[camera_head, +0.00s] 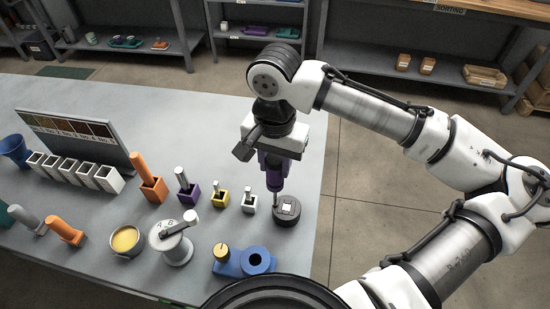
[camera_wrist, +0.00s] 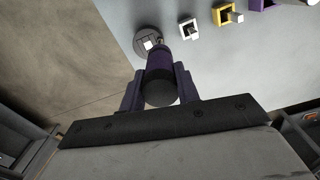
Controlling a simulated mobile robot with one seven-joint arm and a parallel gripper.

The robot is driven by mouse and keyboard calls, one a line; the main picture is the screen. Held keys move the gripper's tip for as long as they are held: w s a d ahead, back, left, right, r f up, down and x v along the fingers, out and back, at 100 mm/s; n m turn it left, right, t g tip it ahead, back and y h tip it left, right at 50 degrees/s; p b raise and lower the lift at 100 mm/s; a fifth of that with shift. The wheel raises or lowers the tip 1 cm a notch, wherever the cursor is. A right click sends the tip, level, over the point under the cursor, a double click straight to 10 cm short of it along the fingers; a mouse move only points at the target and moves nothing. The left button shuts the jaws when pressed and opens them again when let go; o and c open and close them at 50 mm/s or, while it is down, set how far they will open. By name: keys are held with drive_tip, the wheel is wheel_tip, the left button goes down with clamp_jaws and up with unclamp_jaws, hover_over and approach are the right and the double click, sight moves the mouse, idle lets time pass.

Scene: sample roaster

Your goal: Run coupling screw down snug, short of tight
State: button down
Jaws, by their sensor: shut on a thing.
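My gripper (camera_head: 272,158) is shut on a purple-handled driver (camera_head: 273,180), held upright with its grey shaft pointing down. The driver also shows between the fingers in the wrist view (camera_wrist: 161,65). A dark round coupling (camera_head: 292,217) with a pale square in its top stands near the table's right edge; it also shows in the wrist view (camera_wrist: 144,33). The shaft's lower end is at the coupling's left side in the head view. The coupling screw cannot be made out, and I cannot tell whether the tip is seated in it.
Left of the coupling stand small white (camera_head: 249,207), yellow (camera_head: 220,201), purple (camera_head: 189,194) and orange (camera_head: 153,190) holders with upright tools. A blue fixture (camera_head: 230,267) and a grey spool-like stand (camera_head: 176,251) are nearer. The grey table (camera_head: 310,190) ends just right of the coupling.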

idle(0.3)
drive_tip(key=shift+r+m+p, duration=0.1)
drive_tip(key=shift+m+p, duration=0.4)
drive_tip(key=shift+m, duration=1.3)
drive_tip(key=shift+m+p, duration=0.7)
drive_tip(key=shift+m, duration=1.1)
